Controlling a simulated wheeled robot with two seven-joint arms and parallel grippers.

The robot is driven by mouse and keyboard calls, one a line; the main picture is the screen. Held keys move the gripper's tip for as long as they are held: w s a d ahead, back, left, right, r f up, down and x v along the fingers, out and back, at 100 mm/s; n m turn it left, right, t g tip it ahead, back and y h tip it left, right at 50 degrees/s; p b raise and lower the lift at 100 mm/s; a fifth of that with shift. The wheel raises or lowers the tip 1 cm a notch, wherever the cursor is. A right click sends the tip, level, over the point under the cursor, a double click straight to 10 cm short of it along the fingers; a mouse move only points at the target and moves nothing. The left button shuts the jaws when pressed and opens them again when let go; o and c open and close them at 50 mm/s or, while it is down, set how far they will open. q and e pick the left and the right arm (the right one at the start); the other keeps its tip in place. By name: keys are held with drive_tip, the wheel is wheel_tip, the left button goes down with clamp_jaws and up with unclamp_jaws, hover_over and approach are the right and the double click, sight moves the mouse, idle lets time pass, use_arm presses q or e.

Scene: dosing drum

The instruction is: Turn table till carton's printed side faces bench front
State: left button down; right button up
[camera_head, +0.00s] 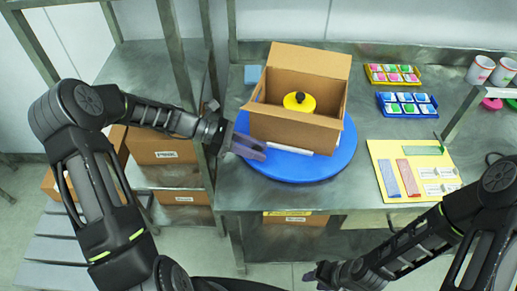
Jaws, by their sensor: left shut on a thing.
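An open brown carton (295,131) stands on a round blue turntable (335,165) on the bench. Its flaps are up, and a yellow weight with a black knob (299,101) shows inside. The carton side towards the bench front looks plain; no print shows on it. A white strip (290,152) lies along the carton's front base. My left gripper (252,149) is at the turntable's left edge, beside the carton, and is shut on the turntable's rim; its fingertips are hard to make out. My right gripper (318,275) is low, in front of the bench, apart from everything; its fingers are unclear.
A yellow tray (420,82) and a blue tray (436,107) with coloured pieces stand right of the turntable. A yellow board (425,192) with strips lies at the front right. White cups (480,68) stand far right. A metal post (183,60) rises near my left arm.

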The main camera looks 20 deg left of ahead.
use_arm(q)
drive_tip(key=c, duration=1.1)
unclamp_jaws()
drive_tip(key=shift+d, duration=0.1)
drive_tip(key=b+v, duration=0.1)
drive_tip(key=v, duration=0.6)
drive_tip(key=shift+s+a+r+b, duration=0.1)
drive_tip(key=shift+a+r+b, duration=0.05)
drive_tip(key=shift+a+b, duration=0.2)
drive_tip(key=shift+c, duration=0.5)
